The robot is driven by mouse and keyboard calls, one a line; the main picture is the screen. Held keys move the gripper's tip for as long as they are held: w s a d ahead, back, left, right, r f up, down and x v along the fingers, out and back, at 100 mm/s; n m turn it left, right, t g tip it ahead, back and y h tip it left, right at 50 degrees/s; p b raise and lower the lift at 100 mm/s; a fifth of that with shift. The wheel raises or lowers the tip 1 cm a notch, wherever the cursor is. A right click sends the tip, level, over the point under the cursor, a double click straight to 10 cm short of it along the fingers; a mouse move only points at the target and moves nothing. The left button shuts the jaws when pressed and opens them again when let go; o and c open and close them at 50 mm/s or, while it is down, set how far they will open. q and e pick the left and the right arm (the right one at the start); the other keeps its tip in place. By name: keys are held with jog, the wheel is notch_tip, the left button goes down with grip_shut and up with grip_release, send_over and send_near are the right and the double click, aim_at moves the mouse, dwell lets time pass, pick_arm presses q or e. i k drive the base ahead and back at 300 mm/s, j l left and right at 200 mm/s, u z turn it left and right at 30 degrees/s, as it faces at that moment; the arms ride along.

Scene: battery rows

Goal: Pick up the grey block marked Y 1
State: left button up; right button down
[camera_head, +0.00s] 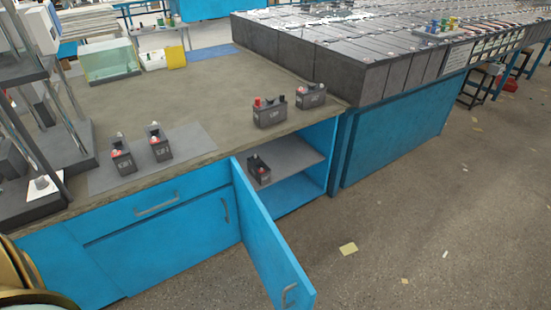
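Several small dark grey blocks with red and white caps and pale front markings are in view. Two stand on a grey mat on the bench, a left one (122,160) and a right one (160,150). Two more stand near the bench's right end, a nearer one (269,115) and a farther one (311,98). One block (259,170) stands on the shelf inside the open cabinet. The markings are too small to read surely, so I cannot tell which one is Y 1. Neither of my grippers is in view.
The blue cabinet door (270,240) stands open, jutting toward the front. The grey mat (190,138) lies on the brown bench top (190,95), which is largely clear behind it. A glass tank (109,60) stands at the back. Dark racks fill the left. Floor at right is mostly free.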

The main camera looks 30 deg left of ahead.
aim_at(271, 111)
jog(key=u, duration=1.05)
